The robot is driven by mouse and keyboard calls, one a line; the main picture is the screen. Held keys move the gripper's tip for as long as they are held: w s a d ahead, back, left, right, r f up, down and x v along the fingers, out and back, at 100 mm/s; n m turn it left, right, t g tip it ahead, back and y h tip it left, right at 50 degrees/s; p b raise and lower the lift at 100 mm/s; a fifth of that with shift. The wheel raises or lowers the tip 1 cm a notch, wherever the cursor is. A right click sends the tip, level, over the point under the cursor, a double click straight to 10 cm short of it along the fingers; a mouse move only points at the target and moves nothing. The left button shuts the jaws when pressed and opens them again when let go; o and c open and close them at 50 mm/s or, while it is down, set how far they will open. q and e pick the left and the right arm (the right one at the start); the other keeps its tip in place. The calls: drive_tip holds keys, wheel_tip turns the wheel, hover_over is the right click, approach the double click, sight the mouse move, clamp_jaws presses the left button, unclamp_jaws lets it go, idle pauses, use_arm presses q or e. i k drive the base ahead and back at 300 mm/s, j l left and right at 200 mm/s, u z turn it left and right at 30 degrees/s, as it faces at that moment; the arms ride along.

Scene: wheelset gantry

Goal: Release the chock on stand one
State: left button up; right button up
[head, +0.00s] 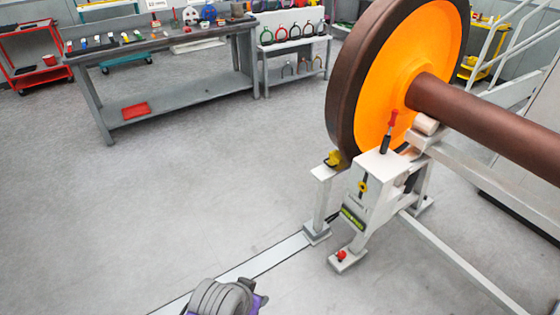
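A white stand (375,190) stands on the floor right of centre, under a large wheel with an orange face (385,85) and a dark brown rim. A small yellow block (333,160), which looks like the chock, sits on a post at the stand's left, against or very near the lower rim. A lever with a red handle (392,122) rises from the stand's top. The stand carries a yellow round part (362,187) and a green label (352,218), too small to read. Neither gripper shows.
A brown axle (490,120) runs right from the wheel above white beams (470,160). A red knob (341,255) is on the stand's foot. A grey workbench (170,50) with small items stands at the back left. The floor between is clear. My grey and purple part shows at the bottom.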

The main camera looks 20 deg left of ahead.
sight(335, 161)
drive_tip(key=u, duration=0.25)
drive_tip(key=i+j+z, duration=0.1)
drive_tip(key=i, duration=0.55)
drive_tip(key=i+j+z, duration=0.1)
drive_tip(key=i, duration=0.55)
drive_tip(key=i+j+z, duration=0.1)
drive_tip(key=i, duration=0.5)
drive_tip(key=j, duration=0.05)
